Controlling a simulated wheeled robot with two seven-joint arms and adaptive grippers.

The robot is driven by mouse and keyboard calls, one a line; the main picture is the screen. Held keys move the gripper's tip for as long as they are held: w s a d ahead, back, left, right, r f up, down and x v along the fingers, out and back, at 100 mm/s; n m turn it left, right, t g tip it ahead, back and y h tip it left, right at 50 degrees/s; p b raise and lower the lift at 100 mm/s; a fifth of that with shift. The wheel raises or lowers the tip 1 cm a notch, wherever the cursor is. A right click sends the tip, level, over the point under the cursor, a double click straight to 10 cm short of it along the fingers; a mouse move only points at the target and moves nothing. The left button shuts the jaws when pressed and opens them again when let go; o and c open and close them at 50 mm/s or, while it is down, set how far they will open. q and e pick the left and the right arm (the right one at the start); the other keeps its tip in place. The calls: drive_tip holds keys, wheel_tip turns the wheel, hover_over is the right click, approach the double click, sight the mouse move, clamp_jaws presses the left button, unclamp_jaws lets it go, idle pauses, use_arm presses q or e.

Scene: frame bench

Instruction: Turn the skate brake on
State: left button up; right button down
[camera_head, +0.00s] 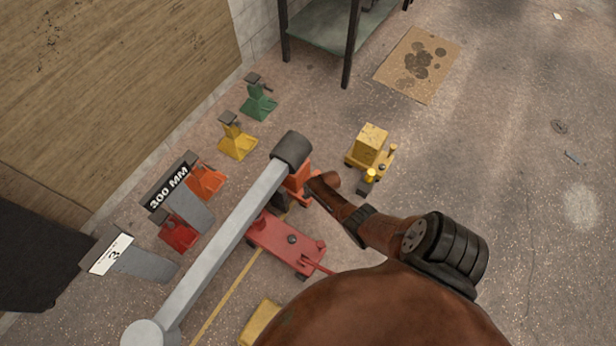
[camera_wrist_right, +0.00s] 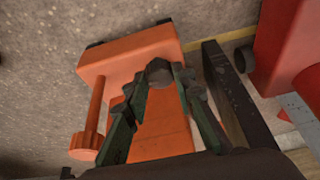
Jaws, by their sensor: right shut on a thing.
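An orange skate (camera_head: 299,182) stands on the floor mid-scene, partly hidden by a grey bar and my right arm. In the right wrist view its orange body (camera_wrist_right: 130,55) fills the centre, with an orange rod and ridged knob (camera_wrist_right: 86,145) on the left. My right gripper (camera_wrist_right: 160,80) has its green fingers shut on a small dark knob (camera_wrist_right: 160,68) at the orange body. Whether this knob is the brake control I cannot tell. In the head view the right fingertips are hard to make out. My left gripper is not in view.
A grey bar (camera_head: 220,245) with a dark cap crosses beside the skate. A red trolley (camera_head: 285,243) lies close below. A yellow wheeled unit (camera_head: 370,147) stands to the right. Green (camera_head: 258,105) and yellow (camera_head: 237,142) stands line the wall. Floor at the right is open.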

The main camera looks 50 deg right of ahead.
idle(0.3)
drive_tip(key=c, duration=1.9)
unclamp_jaws()
drive_tip(key=shift+r, duration=0.15)
drive_tip(key=v, duration=1.1)
drive_tip(key=shift+s+r, duration=0.2)
drive_tip(key=shift+r, duration=0.15)
drive_tip(key=shift+d, duration=0.1)
